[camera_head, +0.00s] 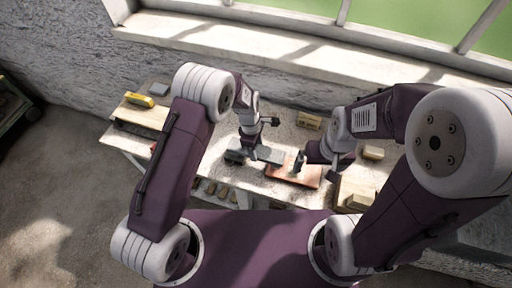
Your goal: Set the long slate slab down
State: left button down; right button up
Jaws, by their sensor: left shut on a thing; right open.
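The long slate slab (268,155) is a flat dark grey bar, seen over the middle of the workbench, left of a reddish board. My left gripper (247,150) is shut on it from above and hides part of it. I cannot tell whether the slab touches the bench top or is held just above it. My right gripper (316,168) is open over the right part of the reddish board (285,175), and no object shows in it.
The workbench (205,115) stands below the window wall. A wooden block with a yellow item (139,99) is at its left end. Small tan blocks (309,121) lie at the back and right (372,153). Bare bench top shows left of the slab.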

pick_arm(q)
jog(key=shift+f+b, duration=0.4)
jog(key=shift+f, duration=0.25)
jog(key=shift+c, duration=2.2)
grip_release()
notch_tip(320, 180, up, 4)
jog(key=p, duration=0.4)
